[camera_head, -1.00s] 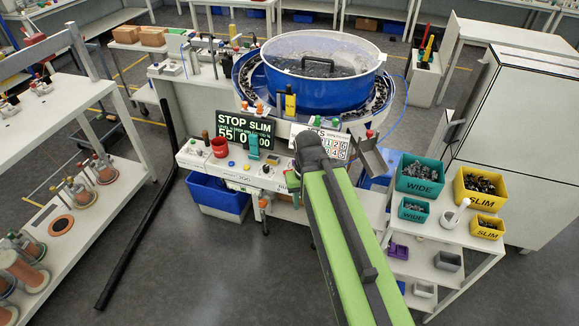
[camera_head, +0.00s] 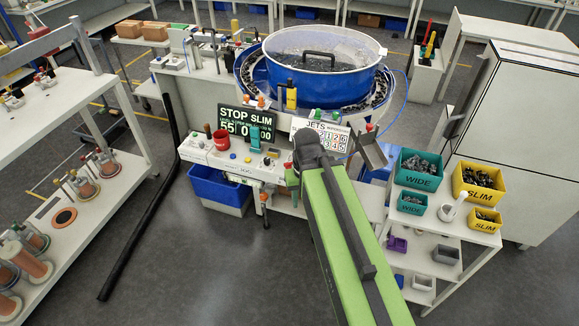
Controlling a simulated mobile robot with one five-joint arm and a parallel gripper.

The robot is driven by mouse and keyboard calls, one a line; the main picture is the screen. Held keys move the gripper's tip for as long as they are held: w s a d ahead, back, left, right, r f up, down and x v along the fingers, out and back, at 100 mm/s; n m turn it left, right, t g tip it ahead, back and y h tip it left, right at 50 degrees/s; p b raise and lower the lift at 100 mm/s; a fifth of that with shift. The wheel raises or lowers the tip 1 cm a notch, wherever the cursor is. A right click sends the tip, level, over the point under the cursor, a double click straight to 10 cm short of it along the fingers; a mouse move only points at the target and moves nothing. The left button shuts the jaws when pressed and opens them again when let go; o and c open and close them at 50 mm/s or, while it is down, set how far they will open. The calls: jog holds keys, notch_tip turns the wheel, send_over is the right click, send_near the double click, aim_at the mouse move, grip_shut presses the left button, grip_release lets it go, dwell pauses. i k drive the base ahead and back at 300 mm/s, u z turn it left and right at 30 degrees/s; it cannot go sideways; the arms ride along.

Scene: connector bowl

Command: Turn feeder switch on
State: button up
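A white control console (camera_head: 212,160) stands in front of the blue feeder bowl (camera_head: 318,88). Small controls sit on its top and front, among them a yellow button (camera_head: 233,157), a blue button (camera_head: 247,159) and a teal upright piece (camera_head: 255,138). I cannot tell which one is the feeder switch, or how it is set. A dark sign (camera_head: 246,125) reads "STOP SLIM". My green arm reaches up to the console's right part.
A white board (camera_head: 318,132) marked "JETS" stands right of the sign. A red cup (camera_head: 221,140) stands on the console. Teal "WIDE" bins (camera_head: 418,181) and yellow "SLIM" bins (camera_head: 480,196) fill a right-hand shelf. A blue crate (camera_head: 215,190) is below the console. Floor at left is clear except a black pipe.

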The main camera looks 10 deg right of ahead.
aim_at(288, 165)
jog(key=k, duration=1.25)
jog(key=u, duration=0.4)
jog(key=i, duration=1)
jog(key=u, duration=0.4)
jog(key=i, duration=0.75)
jog(key=u, duration=0.15)
